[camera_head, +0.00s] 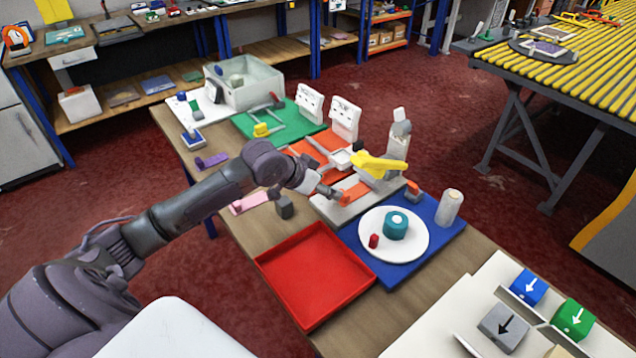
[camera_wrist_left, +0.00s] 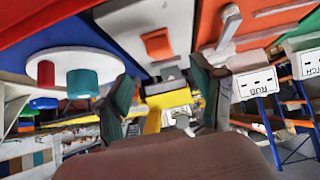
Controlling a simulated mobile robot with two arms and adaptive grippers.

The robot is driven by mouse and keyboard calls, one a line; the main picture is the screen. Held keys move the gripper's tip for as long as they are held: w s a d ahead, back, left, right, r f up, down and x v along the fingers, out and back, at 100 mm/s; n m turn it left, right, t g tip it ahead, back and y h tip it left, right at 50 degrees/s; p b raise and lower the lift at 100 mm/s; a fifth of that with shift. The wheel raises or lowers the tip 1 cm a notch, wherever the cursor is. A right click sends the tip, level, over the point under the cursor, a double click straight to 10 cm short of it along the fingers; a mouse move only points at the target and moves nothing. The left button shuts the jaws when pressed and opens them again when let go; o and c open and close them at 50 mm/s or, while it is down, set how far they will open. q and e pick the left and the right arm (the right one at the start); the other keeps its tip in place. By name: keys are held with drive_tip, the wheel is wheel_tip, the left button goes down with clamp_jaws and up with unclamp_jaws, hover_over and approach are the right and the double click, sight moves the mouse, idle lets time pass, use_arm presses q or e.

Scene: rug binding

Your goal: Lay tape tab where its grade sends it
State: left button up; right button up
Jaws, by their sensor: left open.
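A small orange tab (camera_head: 355,192) lies on a light grey board (camera_head: 330,208); it also shows in the left wrist view (camera_wrist_left: 157,44). I cannot read a grade on it. My left gripper (camera_head: 328,191) is just left of the tab. In the left wrist view its two dark fingers (camera_wrist_left: 163,88) are apart, with nothing held between them. Two white signs stand behind an orange mat (camera_head: 322,147) and a green mat (camera_head: 275,125). The nearer sign (camera_head: 344,118) reads RUG in the left wrist view (camera_wrist_left: 258,84); the other sign (camera_head: 310,103) ends in CH. My right gripper is not visible.
A yellow-topped tool (camera_head: 379,164) stands close behind the tab. A blue mat (camera_head: 352,238) holds a white plate (camera_head: 408,250) with a teal roll (camera_head: 396,226) and a red piece (camera_head: 374,240). An empty red tray (camera_head: 314,275) lies in front. A grey block (camera_head: 284,207) sits near my arm.

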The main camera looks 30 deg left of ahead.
use_arm(q)
drive_tip(key=v, duration=0.3)
drive_tip(key=shift+s+r, duration=0.2)
idle(0.3)
